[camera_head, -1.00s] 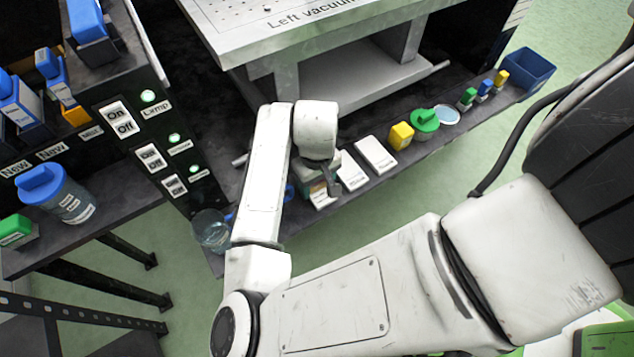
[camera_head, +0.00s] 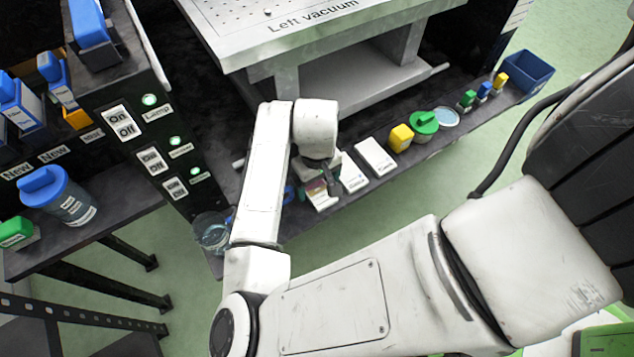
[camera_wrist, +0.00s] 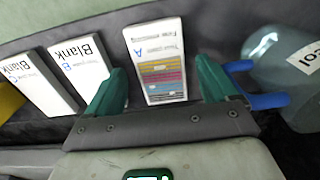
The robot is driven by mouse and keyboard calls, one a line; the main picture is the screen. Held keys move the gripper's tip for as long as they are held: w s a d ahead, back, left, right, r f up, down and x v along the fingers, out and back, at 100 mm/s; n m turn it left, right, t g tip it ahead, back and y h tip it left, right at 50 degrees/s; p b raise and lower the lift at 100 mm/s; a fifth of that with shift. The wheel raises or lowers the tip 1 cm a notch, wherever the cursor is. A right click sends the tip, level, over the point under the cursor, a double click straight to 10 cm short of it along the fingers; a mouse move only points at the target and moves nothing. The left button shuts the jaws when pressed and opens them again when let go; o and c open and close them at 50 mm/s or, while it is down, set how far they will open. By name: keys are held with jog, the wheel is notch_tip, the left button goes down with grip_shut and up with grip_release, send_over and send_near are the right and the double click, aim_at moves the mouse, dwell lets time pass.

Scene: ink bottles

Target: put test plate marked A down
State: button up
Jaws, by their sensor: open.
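The test plate marked A (camera_wrist: 160,65) is a white block with a blue "A" and coloured stripes. In the wrist view it lies flat on the dark shelf, between the green fingers of my gripper (camera_wrist: 160,90). My gripper is open, with a gap between each finger and the plate. In the head view the plate (camera_head: 321,197) shows partly, at the left of the row of blocks. My gripper (camera_head: 333,180) is over it there, and part of the plate is hidden behind my wrist.
Two white blocks marked "Blank" (camera_wrist: 90,55) (camera_wrist: 47,80) lie to the plate's left in the wrist view. In the head view a yellow block (camera_head: 401,138) and green-lidded jar (camera_head: 424,122) stand farther along the shelf.

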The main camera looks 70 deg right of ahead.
aim_at(317, 189)
notch_tip(317, 189, up, 11)
jog(key=p, duration=0.3)
jog(key=shift+c, duration=0.3)
